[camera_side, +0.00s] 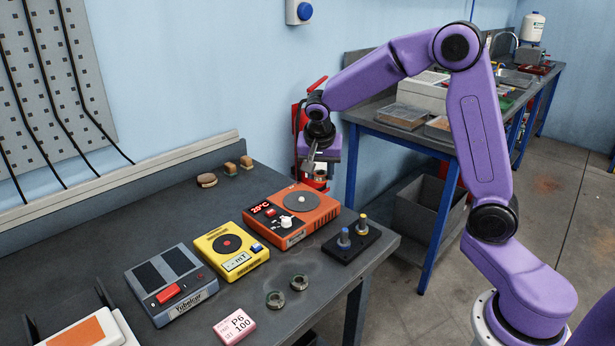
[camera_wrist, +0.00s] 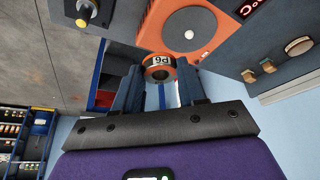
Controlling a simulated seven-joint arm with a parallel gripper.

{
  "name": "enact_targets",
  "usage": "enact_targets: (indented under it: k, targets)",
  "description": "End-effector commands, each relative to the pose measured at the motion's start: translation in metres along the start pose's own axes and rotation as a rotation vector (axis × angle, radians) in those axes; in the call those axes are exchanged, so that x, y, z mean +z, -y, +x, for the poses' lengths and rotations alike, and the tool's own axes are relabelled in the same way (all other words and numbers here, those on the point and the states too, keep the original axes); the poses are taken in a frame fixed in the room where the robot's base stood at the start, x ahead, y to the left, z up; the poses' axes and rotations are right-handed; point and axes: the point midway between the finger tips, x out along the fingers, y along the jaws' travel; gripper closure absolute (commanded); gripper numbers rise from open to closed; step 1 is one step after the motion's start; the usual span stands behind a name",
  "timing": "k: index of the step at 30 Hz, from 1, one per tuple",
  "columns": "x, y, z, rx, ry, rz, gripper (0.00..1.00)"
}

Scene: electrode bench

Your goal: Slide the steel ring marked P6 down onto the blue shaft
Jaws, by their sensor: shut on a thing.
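My gripper (camera_wrist: 158,78) is shut on the steel ring marked P6 (camera_wrist: 158,73), whose label and open end show between the fingertips in the wrist view. In the side view my gripper (camera_side: 315,160) hangs in the air behind the orange hotplate, and the ring is too small there to make out. The blue shaft (camera_side: 344,238) stands upright on a black base (camera_side: 349,252) near the bench's right edge, with nothing visible around it. My gripper is above and behind it, well apart. In the wrist view the shafts are at the upper left.
A yellow-topped shaft (camera_side: 363,224) shares the base. The orange hotplate (camera_side: 318,214), yellow meter (camera_side: 227,250) and grey scale (camera_side: 171,284) stand to the left. Two other rings (camera_side: 275,299) (camera_side: 299,282) lie in front, near a pink P6 100 block (camera_side: 235,326). A red extinguisher hangs behind my gripper.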

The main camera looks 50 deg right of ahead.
Motion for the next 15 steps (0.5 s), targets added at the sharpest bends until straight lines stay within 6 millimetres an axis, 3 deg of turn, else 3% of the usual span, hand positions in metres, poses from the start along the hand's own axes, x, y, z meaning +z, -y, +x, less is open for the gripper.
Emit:
enact_targets:
  k: [6, 15]
  targets:
    - [0.016, -0.027, -0.026, -0.004, -0.002, 0.0, 0.98]
    - [0.029, -0.045, -0.041, 0.0, -0.001, 0.003, 0.98]
